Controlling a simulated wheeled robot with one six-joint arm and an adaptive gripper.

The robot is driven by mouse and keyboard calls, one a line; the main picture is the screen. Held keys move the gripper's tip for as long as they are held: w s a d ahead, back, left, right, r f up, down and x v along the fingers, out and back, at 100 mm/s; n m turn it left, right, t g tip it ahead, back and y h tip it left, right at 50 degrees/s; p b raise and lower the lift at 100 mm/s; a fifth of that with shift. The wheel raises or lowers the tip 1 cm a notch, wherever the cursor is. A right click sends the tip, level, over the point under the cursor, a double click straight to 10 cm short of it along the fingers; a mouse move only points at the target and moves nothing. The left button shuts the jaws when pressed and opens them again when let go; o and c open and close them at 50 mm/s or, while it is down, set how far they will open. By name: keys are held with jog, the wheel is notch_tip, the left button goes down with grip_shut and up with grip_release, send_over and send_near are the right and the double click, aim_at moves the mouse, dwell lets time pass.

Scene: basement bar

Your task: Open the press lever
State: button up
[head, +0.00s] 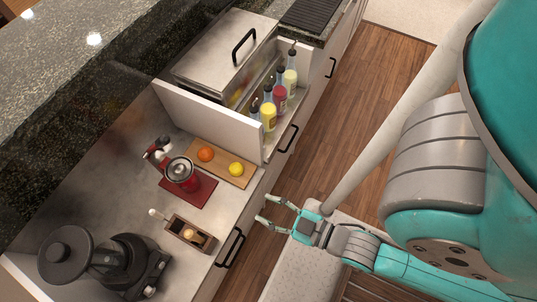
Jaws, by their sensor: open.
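A red and silver press (180,174) stands on a dark red mat (203,190) on the counter. A red and silver part with a dark end reaches from it to the upper left. I cannot tell clearly how the press lever stands. My gripper (264,208) is open and empty, to the right of the press and apart from it, beyond the counter's front edge. Its fingers point left toward the counter.
A wooden board (220,164) holds an orange (206,154) and a lemon (236,169). A wooden box (189,233) and a black appliance (125,265) stand nearer. Several bottles stand in a rack beside a white panel (208,118). Open wooden floor (375,85) lies right.

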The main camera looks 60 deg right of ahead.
grip_shut()
jog(key=w+a+r+m+t+y, duration=0.2)
jog(key=w+a+r+m+t, duration=0.1)
jog(key=w+r+m+t, duration=0.3)
jog(key=m+h, duration=0.7)
jog(key=m, duration=1.1)
send_near(156, 146)
notch_tip(156, 146, up, 6)
jog(key=w+d, duration=0.2)
jog(key=shift+d+t, duration=0.25)
jog(key=shift+t, duration=0.15)
